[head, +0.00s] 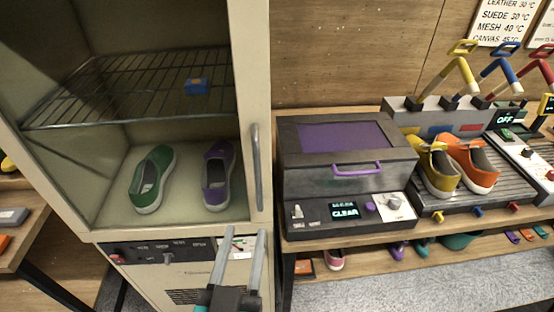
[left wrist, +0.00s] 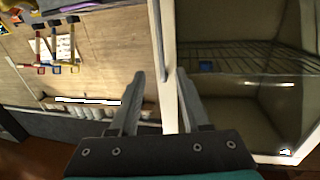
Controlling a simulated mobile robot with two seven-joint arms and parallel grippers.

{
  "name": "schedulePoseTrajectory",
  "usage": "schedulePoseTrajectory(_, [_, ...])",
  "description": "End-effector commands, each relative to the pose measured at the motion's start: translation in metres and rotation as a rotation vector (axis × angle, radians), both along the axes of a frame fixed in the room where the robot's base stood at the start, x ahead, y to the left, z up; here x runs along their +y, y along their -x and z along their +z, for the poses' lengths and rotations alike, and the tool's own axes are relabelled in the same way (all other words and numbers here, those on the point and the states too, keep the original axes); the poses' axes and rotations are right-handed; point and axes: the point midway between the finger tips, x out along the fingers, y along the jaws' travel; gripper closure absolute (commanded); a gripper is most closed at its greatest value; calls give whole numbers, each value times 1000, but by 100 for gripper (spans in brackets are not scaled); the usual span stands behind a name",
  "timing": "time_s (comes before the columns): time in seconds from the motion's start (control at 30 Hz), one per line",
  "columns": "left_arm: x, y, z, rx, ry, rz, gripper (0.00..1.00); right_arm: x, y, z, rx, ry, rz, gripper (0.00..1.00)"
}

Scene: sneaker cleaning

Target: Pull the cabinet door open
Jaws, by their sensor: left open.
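The cream cabinet (head: 90,238) stands at the left in the head view. Its door edge is a pale upright strip (head: 247,60) with a vertical grey bar handle (head: 256,165). I see the inside through the door area; I cannot tell any gap along the edge. My left gripper (head: 243,236) is open and empty, low in front of the cabinet, below the handle. In the left wrist view the gripper (left wrist: 160,73) points up with the pale door strip (left wrist: 167,90) between its fingers in the picture; the handle (left wrist: 156,45) shows beyond the tips. My right gripper is not in view.
Inside are a wire rack (head: 120,90) with a blue block (head: 197,86), a green shoe (head: 152,180) and a purple shoe (head: 217,175). A grey machine (head: 345,180) stands close to the right of the cabinet. A yellow shoe (head: 437,170) and an orange shoe (head: 472,165) sit farther right.

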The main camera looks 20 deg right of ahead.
Motion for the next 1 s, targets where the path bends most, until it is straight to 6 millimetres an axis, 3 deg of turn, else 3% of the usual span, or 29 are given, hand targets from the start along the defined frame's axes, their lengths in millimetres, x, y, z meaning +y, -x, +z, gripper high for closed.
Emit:
schedulePoseTrajectory(0.17, [-4, -8, 5, -7, 8, 0, 53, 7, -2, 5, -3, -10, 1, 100])
schedulePoseTrajectory(0.37, [-17, -32, 6, -8, 6, -1, 53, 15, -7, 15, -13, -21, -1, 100])
schedulePoseTrajectory(1.0, [-62, -118, 4, -5, 6, -1, 53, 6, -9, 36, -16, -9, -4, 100])
